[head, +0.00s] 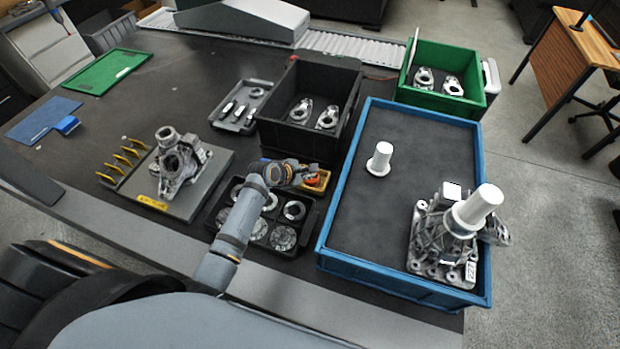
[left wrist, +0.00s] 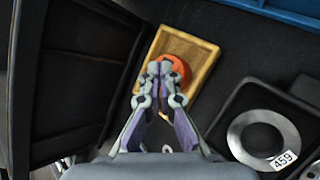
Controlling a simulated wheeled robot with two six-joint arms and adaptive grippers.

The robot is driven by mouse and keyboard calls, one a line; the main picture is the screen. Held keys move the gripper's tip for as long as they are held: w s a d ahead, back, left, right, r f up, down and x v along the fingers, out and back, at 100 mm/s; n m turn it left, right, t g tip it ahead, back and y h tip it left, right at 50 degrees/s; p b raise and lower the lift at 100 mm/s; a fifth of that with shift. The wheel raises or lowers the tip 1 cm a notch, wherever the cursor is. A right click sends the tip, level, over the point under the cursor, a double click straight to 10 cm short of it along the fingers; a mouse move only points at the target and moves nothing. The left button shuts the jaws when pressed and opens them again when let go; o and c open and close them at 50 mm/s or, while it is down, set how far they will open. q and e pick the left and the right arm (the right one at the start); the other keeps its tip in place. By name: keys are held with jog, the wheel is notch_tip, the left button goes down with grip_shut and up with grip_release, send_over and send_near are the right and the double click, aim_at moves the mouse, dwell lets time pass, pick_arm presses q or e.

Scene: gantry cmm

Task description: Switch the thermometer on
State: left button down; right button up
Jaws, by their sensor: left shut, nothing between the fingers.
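A small yellow tray (head: 323,179) lies between the black bin and the ring tray, holding an orange object (head: 311,181) that I take for the thermometer. In the left wrist view the tray (left wrist: 207,52) shows with the round orange object (left wrist: 178,64) inside. My left gripper (head: 303,171) hangs over it; in the left wrist view its shut, empty fingertips (left wrist: 160,69) overlap the orange object's near left edge. I cannot tell whether they touch. The fingers hide part of the object, and no switch or display is readable. My right gripper is not in view.
The black bin (head: 333,65) stands close behind the left gripper, and the blue crate (head: 340,190) rises to its right. A black tray of metal rings (head: 313,222) lies in front. A grey plate with a casting (head: 207,190) is on the left.

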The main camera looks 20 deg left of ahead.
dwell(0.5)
pick_arm(q)
jog(key=shift+f, duration=0.4)
jog(key=shift+f, duration=0.25)
dwell(0.4)
jog(key=shift+r+p, duration=0.7)
jog(key=shift+p, duration=0.5)
notch_tip(320, 180, up, 6)
jog(key=p, duration=0.7)
